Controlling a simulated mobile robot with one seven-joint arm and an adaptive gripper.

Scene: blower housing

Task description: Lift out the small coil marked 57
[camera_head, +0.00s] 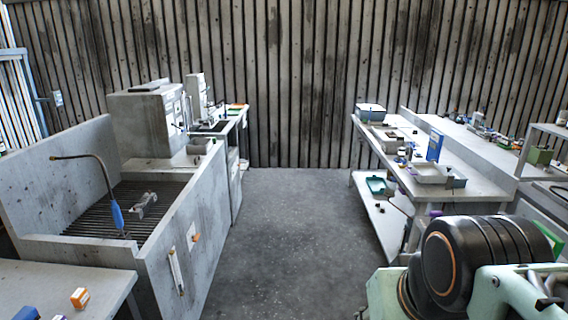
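I cannot make out a small coil marked 57 anywhere in the head view. The small items on the benches are too far off to read any marking. My gripper is not in view. A black ribbed round body with an orange ring and pale green parts covers the lower right corner; it may be my own arm, but I cannot tell.
A grey basin (152,262) with a grate stands left, holding a grey metal part (143,204) and a blue-handled hose (118,214). A white bench (478,190) with a pale tray (432,174) and small items stands right. The floor (285,235) between them is clear.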

